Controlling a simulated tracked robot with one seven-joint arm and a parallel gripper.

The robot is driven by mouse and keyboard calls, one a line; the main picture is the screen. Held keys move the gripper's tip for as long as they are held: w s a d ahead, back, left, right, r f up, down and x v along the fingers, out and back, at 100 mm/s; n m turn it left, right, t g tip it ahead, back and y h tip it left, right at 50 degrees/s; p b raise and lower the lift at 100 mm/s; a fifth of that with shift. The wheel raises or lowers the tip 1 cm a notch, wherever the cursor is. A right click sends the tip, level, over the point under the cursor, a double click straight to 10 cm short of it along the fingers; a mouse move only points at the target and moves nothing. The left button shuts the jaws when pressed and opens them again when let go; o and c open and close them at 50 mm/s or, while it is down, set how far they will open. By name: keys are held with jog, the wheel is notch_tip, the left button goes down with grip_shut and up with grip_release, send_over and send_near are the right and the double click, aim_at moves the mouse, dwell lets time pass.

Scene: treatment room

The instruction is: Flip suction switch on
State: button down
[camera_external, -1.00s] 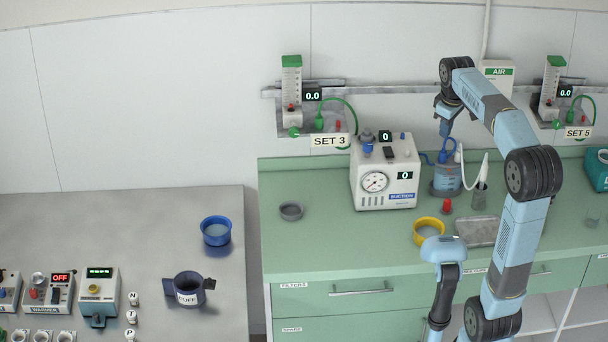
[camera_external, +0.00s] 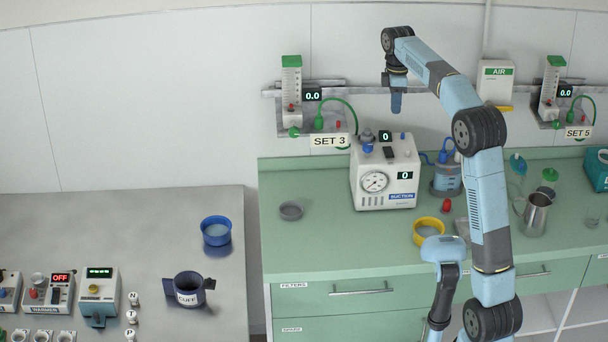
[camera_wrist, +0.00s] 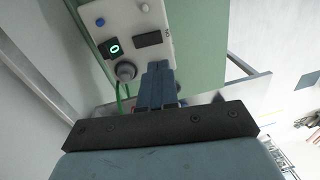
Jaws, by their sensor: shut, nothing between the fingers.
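The suction unit (camera_external: 366,196) is a white box with a round gauge, a "SUCTION" label and displays reading 0. It stands on the green counter. Its black rocker switch (camera_external: 389,153) is on the top face. In the wrist view the switch (camera_wrist: 148,40) lies just beyond my fingertips, with "ON" printed beside its right end. My gripper (camera_external: 396,112) is shut and empty, pointing down above the unit, apart from the switch. In the wrist view the closed fingers (camera_wrist: 158,66) are beside the grey knob (camera_wrist: 125,71). Which way the rocker is tilted is not clear.
A wall rail with the SET 3 flowmeter (camera_external: 291,85) is behind.

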aim_at(390, 154)
jog(key=shift+w+a+f+n, duration=0.3)
jog(key=shift+w+a+f, duration=0.05)
jog(key=shift+w+a, duration=0.2)
jog(key=f, duration=0.4)
jog(key=s+f, duration=0.1)
jog(key=f, duration=0.4)
jog(key=s+f, duration=0.1)
jog(key=f, duration=0.3)
jog(key=shift+f, duration=0.45)
jog(key=shift+d+f, duration=0.1)
jog(key=shift+f, duration=0.05)
jog(key=shift+w, duration=0.1)
jog(key=shift+w+r, duration=0.3)
jog(key=shift+w, duration=0.35)
jog(key=shift+r, duration=0.1)
